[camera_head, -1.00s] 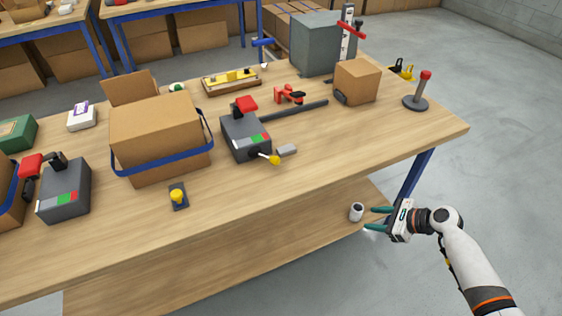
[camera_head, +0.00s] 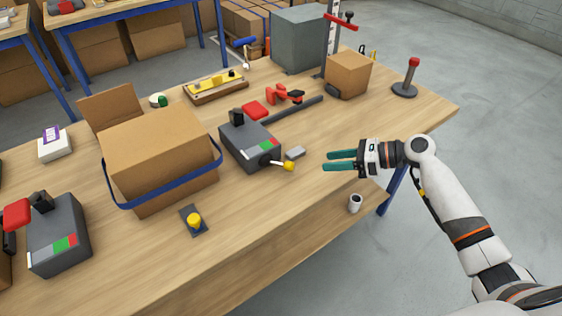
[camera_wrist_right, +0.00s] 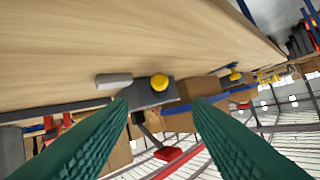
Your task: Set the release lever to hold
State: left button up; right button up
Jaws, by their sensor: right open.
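The release lever is a white rod with a yellow knob (camera_head: 289,166) on the front of a dark grey box (camera_head: 238,146) with a red and green label. The lever points to the right, out past the box, on the label's red-and-green side. In the right wrist view the yellow knob (camera_wrist_right: 159,82) shows ahead, between the fingers. My right gripper (camera_head: 340,161) is open and empty, to the right of the knob and apart from it. Its green fingers also show in the right wrist view (camera_wrist_right: 160,135). My left gripper is not in view.
A small grey block (camera_head: 295,153) lies beside the lever. A strapped cardboard box (camera_head: 160,150) stands left of the grey box. A second grey box (camera_head: 58,235) with a similar label is at the front left. A yellow button (camera_head: 194,220) sits near the table edge.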

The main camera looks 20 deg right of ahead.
aim_at(294, 165)
jog(key=x, duration=0.4)
jog(key=shift+f, duration=0.15)
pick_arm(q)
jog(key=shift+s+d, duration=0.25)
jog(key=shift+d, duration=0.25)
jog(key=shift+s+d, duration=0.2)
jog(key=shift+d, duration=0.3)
pick_arm(e)
jog(key=x, duration=0.6)
jog(key=shift+w+a+f, duration=0.1)
jog(key=shift+w+a, duration=0.05)
jog(key=shift+a, duration=0.2)
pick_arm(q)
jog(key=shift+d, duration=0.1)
pick_arm(e)
grip_shut()
